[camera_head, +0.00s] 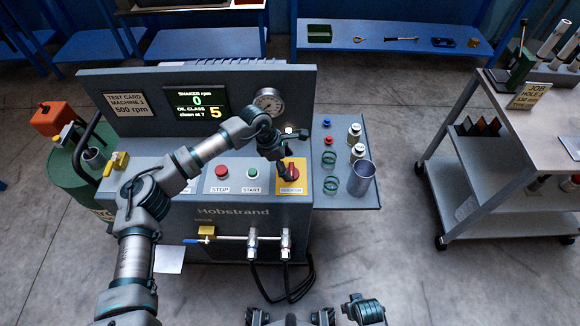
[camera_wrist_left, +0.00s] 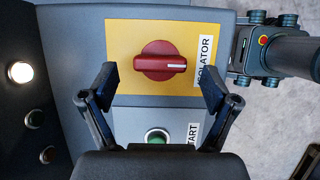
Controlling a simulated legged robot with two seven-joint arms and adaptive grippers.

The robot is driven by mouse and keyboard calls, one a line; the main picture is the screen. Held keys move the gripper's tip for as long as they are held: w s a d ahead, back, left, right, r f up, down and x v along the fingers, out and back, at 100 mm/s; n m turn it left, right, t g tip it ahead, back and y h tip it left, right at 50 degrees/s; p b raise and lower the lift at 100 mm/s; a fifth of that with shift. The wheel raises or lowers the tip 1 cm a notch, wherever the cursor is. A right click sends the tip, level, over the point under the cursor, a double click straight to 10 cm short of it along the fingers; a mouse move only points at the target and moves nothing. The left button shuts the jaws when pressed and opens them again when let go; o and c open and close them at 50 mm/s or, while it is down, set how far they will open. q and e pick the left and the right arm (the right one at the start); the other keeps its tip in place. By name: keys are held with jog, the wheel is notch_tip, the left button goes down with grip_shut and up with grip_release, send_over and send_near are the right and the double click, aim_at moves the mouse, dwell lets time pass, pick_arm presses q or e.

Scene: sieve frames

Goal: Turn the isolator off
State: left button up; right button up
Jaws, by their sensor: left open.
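The isolator is a red rotary knob (camera_wrist_left: 163,61) on a yellow plate (camera_wrist_left: 125,32) at the right end of the front panel; the yellow plate also shows in the head view (camera_head: 300,167). The knob's white mark points right in the left wrist view, towards the ISOLATOR label (camera_wrist_left: 205,62). My left gripper (camera_head: 284,168) hangs over the knob, partly hiding it. In the left wrist view the gripper (camera_wrist_left: 158,80) is open and empty, its fingers left and right of the knob and apart from it.
A red STOP button (camera_head: 222,172) and green START button (camera_head: 253,173) sit left of the isolator. The display (camera_head: 196,104) reads shaker 0 rpm. A side shelf (camera_head: 345,196) on the right holds a metal cup (camera_head: 361,178), bottles and green rings. A trolley (camera_head: 480,160) stands further right.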

pick_arm(q)
jog(key=shift+x, duration=0.85)
jog(key=shift+d+f, duration=0.1)
jog(key=shift+f, duration=0.05)
pick_arm(e)
jog(key=shift+w+r, duration=0.15)
jog(key=shift+r, duration=0.25)
pick_arm(q)
jog(key=c, duration=1.1)
jog(key=shift+c, duration=0.2)
pick_arm(e)
jog(key=shift+f, duration=0.1)
